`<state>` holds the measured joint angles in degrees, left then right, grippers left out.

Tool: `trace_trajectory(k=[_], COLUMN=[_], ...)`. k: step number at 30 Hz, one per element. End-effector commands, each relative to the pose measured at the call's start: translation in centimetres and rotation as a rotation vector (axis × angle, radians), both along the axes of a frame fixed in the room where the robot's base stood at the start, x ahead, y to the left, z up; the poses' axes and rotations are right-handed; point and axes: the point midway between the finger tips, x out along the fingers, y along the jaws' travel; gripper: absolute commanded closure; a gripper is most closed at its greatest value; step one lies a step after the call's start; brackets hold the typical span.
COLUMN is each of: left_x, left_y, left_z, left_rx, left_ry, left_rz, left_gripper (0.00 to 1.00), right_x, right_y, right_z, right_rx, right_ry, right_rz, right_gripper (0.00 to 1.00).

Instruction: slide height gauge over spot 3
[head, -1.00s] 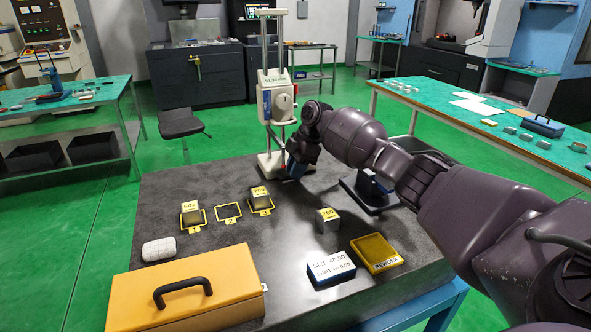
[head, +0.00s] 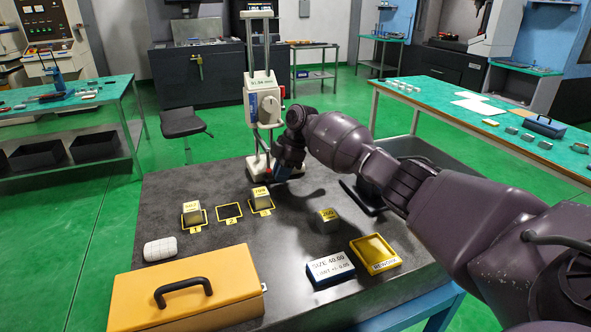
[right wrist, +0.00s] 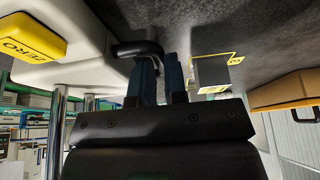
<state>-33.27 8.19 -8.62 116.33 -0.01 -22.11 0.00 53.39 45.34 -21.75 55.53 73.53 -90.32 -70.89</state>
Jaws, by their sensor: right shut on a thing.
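The height gauge (head: 262,88), with twin pale columns and a white base, stands upright at the back of the dark plate. Spot 3 (head: 268,211) is a yellow outline in front of it, with a grey block (head: 261,199) with a yellow top standing in it. My right gripper (head: 283,172) is low at the gauge's right side. In the right wrist view, its blue fingers (right wrist: 160,82) are shut on a dark handle (right wrist: 137,48) beside the gauge's white body (right wrist: 75,68). The exact contact is partly hidden. My left gripper is not in view.
A loose block (head: 327,221), a blue size block (head: 330,269) and a yellow tray (head: 396,262) are at the right. An orange case (head: 222,284) fills the front left.

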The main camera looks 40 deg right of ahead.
Motion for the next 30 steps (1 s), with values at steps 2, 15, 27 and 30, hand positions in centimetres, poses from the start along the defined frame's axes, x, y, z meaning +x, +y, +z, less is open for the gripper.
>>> trace_trajectory(k=[2,15,27,30], left_x=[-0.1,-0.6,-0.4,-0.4], left_y=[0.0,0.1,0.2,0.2], left_z=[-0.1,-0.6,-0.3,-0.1], left_rx=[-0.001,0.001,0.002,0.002], left_ry=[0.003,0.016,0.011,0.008], left_rz=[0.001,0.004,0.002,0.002], left_gripper=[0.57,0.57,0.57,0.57], right_x=[0.2,0.4,0.4,0.3], right_y=[1.6,2.3,1.9,1.5], right_z=[-0.3,-0.5,0.5,1.8], right_rx=[0.007,0.002,0.002,0.001], right_ry=[0.008,0.010,0.002,0.000], right_rz=[0.004,-0.001,-0.001,-0.001], right_gripper=[1.00,0.81,0.77,0.77])
